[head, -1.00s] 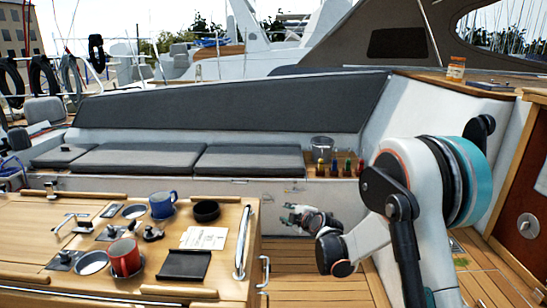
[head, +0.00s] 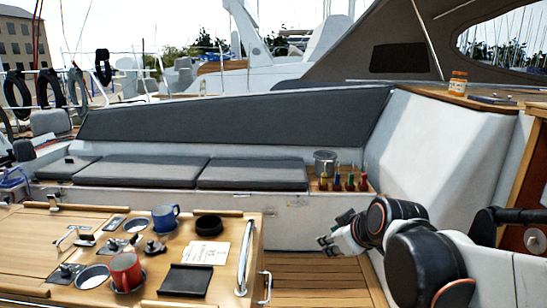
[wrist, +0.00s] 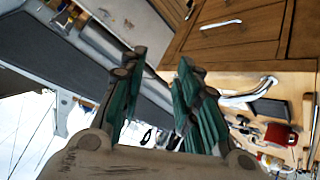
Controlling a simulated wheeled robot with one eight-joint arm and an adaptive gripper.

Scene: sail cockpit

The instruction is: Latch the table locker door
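The cockpit table (head: 225,283) stands at the lower left in the head view, with a chrome rail (head: 244,258) near its right end. A thin bar handle (head: 266,288) sticks out from that end; the end face itself is hardly visible there. In the wrist view, a brown wooden panel (wrist: 240,40) with a pale bar handle (wrist: 220,25) adjoins the table top, seemingly the locker door side. I cannot tell whether the door is shut or latched. My gripper (head: 333,228) is right of the table, apart from it. Its green-padded fingers (wrist: 158,78) are spread and empty.
A red mug (head: 125,270), a blue mug (head: 164,217), a black bowl (head: 208,225) and papers (head: 206,252) lie on the table. The bench (head: 150,172) runs behind. Bottles (head: 350,182) stand in a rack at its right end. Plank floor (head: 310,275) between is clear.

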